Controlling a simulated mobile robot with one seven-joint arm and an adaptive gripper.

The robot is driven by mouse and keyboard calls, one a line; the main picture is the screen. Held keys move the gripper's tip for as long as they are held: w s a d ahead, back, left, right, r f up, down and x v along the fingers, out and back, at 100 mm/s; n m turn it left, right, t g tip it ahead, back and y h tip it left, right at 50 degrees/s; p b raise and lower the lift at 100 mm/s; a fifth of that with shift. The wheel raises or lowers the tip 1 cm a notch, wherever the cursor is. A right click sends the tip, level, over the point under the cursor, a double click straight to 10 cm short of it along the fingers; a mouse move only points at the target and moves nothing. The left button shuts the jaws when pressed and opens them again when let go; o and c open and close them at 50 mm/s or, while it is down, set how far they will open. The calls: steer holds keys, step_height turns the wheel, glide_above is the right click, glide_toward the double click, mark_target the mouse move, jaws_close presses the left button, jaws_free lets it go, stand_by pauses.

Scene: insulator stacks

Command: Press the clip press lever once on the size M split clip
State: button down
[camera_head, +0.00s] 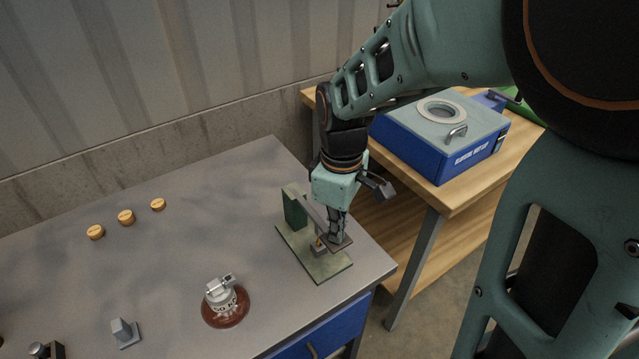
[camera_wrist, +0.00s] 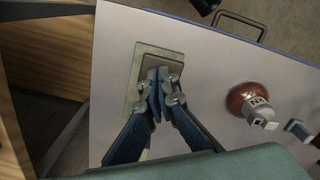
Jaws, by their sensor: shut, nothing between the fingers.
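The clip press (camera_head: 292,222) has a green base plate and a green post with a grey lever (camera_head: 311,208), and stands near the right edge of the grey table. My gripper (camera_head: 338,240) is shut and points down over the front end of the lever. In the wrist view my fingertips (camera_wrist: 157,78) are together over the lever's flat dark end plate (camera_wrist: 150,66), with the green base (camera_wrist: 148,50) around it. I cannot tell whether they touch. A small brass-coloured part (camera_head: 318,243) shows under the lever. The split clip and its size mark cannot be made out.
A brown insulator with a metal cap (camera_head: 226,303) stands left of the press; it also shows in the wrist view (camera_wrist: 246,98). Several orange discs (camera_head: 126,217) lie at the back left. A blue machine (camera_head: 440,137) sits on a wooden bench to the right. The table between is clear.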

steer(key=shift+f, duration=0.45)
steer(key=shift+s+f+b, duration=0.1)
steer(key=shift+f+b, duration=0.4)
steer(key=shift+f, duration=0.3)
stand_by(0.3)
step_height(320, 180, up, 12)
steer(key=p, duration=0.9)
stand_by(0.6)
